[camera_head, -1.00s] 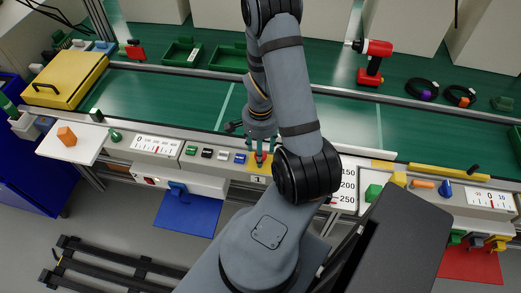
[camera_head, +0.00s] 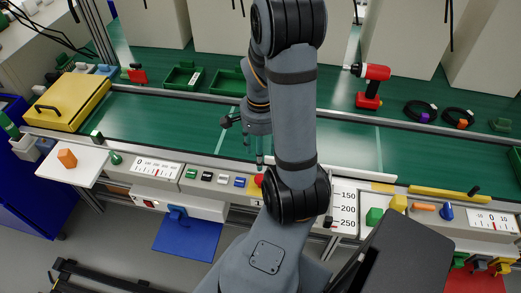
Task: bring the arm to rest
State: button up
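My gripper (camera_head: 253,155) is left of my upper arm in the picture, just above and behind the red button (camera_head: 258,181) on the front control panel. Its fingers point down. They are small and partly blurred against the green bench, so I cannot tell whether they are open or shut. I see no object held between them. My arm stands raised in the middle of the view and hides part of the bench behind it.
A red drill (camera_head: 371,86) stands at the back right. A white shelf (camera_head: 72,160) holds an orange block (camera_head: 67,158). The green bench surface (camera_head: 165,118) is largely clear.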

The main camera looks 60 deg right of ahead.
jog(key=shift+r, duration=0.35)
notch_tip(320, 180, down, 14)
jog(key=shift+r, duration=0.15)
dwell(0.7)
